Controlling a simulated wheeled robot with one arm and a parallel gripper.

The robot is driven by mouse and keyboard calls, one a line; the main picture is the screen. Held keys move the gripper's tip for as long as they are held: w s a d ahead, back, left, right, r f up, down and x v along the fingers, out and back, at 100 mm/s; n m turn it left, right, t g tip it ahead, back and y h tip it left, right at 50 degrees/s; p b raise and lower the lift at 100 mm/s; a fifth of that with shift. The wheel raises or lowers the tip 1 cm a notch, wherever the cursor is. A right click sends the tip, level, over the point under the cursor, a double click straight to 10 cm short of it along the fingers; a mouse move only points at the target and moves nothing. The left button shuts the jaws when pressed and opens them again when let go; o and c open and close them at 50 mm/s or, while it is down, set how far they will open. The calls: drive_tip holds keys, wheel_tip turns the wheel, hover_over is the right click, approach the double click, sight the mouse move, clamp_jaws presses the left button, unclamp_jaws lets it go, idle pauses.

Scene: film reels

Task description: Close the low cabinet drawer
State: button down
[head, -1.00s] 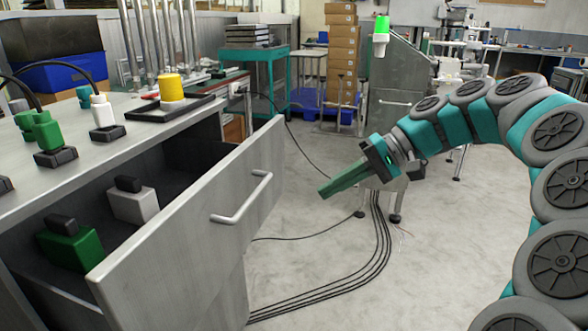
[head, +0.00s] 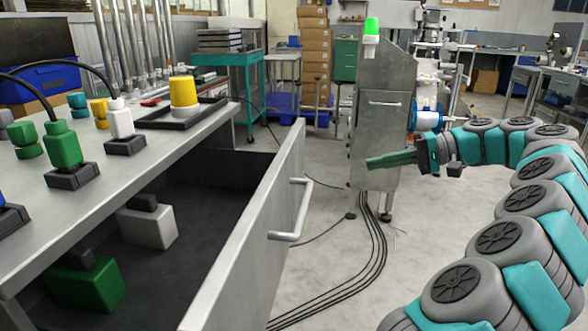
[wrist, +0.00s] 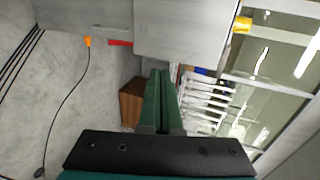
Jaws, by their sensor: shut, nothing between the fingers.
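The low cabinet drawer (head: 240,265) stands pulled out from the cabinet (head: 150,150), its metal front facing right with a bar handle (head: 302,212). A white block (head: 150,226) and a green block (head: 95,283), each with a dark top, sit inside it. My gripper (head: 368,163) is in the air right of the drawer front, apart from it, pointing left. Its green fingers are together and empty; they also show in the wrist view (wrist: 158,85), below grey metal panels.
On the cabinet top stand a yellow cylinder (head: 184,91) on a black tray (head: 155,117), a white bottle-like piece (head: 121,120) and a green one (head: 62,145). A grey metal machine (head: 383,130) stands behind my gripper. Cables (head: 372,240) cross the otherwise clear floor right of the drawer.

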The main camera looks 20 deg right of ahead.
sight(250, 164)
drive_tip(key=b+x, duration=0.1)
drive_tip(key=x, duration=0.7)
drive_tip(key=r+b+x, duration=0.1)
drive_tip(key=x, duration=0.3)
drive_tip(key=shift+w+a+f+b, duration=0.1)
drive_tip(key=shift+w+a+b, duration=0.2)
drive_tip(key=shift+a, duration=0.15)
drive_tip(key=shift+w+a, duration=0.35)
drive_tip(key=shift+a, duration=0.2)
drive_tip(key=w+a, duration=0.2)
drive_tip(key=a, duration=0.2)
drive_tip(key=w+a+p, duration=0.1)
drive_tip(key=w+a, duration=0.2)
drive_tip(key=a, duration=0.2)
drive_tip(key=w+a, duration=0.3)
drive_tip(key=a, duration=0.2)
drive_tip(key=shift+p, duration=0.4)
drive_tip(key=shift+w+a, duration=0.15)
